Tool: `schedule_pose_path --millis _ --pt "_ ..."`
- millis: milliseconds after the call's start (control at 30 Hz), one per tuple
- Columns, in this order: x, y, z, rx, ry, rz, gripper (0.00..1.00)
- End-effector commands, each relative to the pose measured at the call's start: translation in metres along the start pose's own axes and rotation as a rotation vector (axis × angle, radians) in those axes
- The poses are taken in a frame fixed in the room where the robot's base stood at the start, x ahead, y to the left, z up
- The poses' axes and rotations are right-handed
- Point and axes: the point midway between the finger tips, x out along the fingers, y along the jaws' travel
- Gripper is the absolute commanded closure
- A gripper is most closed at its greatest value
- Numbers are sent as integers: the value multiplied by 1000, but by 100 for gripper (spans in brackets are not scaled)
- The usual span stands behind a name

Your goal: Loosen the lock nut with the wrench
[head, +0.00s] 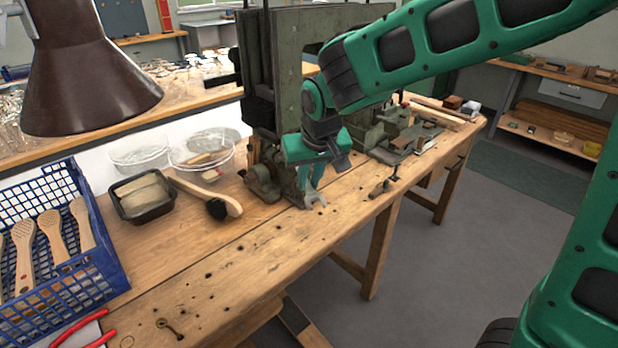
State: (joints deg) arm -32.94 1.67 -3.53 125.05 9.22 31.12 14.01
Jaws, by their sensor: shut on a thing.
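My green gripper (311,181) is in the middle of the view, pointing down over the front part of the wooden bench, beside the base of the grey-green machine (292,90). It is shut on a small grey metal piece with a forked end, which looks like the open end of a wrench (317,201). The fork is low, close to the bench top; I cannot tell if it touches anything. The rest of the wrench is hidden by the fingers. I cannot make out the lock nut; it may be hidden or too small to tell.
The bench (235,265) has several small holes and clear room at its front. To the left are a wooden-handled brush (205,193), a black tray (143,195), clear bowls (203,155) and a blue crate (112,255) of brush blanks. A brown lamp shade (85,75) hangs upper left.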

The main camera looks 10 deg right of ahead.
Motion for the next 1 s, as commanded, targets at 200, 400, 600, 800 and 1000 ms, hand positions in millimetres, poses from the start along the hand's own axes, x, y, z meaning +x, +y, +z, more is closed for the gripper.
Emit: schedule_pose_path --millis 200,400,600,800,1000 --pt "0 0 -1 0 2 0 100" --pt "0 7 -1 -28 1 -12 100" --pt "0 14 -2 -77 2 -33 100" --pt "0 17 -2 -98 3 -41 100" --pt "0 24 -3 -135 1 -56 100"
